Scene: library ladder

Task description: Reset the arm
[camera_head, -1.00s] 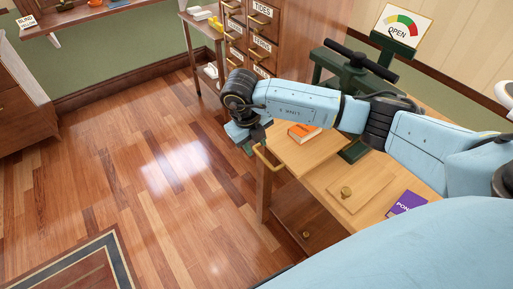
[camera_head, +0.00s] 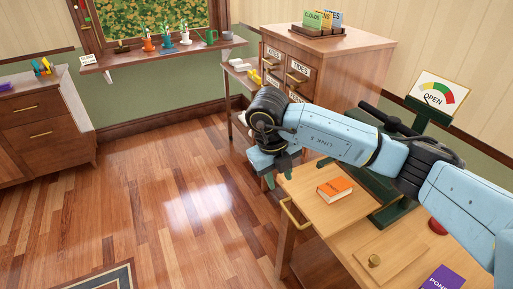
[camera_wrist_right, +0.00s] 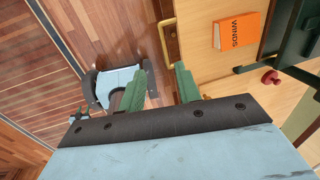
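My right arm reaches in from the right in the head view, above the wooden desk (camera_head: 345,215). My right gripper (camera_head: 276,178) hangs just off the desk's left edge, near the brass handle (camera_head: 293,216). In the right wrist view its two green fingers (camera_wrist_right: 159,88) stand apart, with only floor between them. The brass handle (camera_wrist_right: 167,42) lies beyond the fingertips there, and I see no contact with it. The gripper is open and empty. My left gripper shows in neither view.
An orange book (camera_head: 335,189) lies on the desk beside a dark green press (camera_head: 385,195). A drawer cabinet (camera_head: 325,62) stands behind the arm. The wooden floor (camera_head: 150,200) at left is clear.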

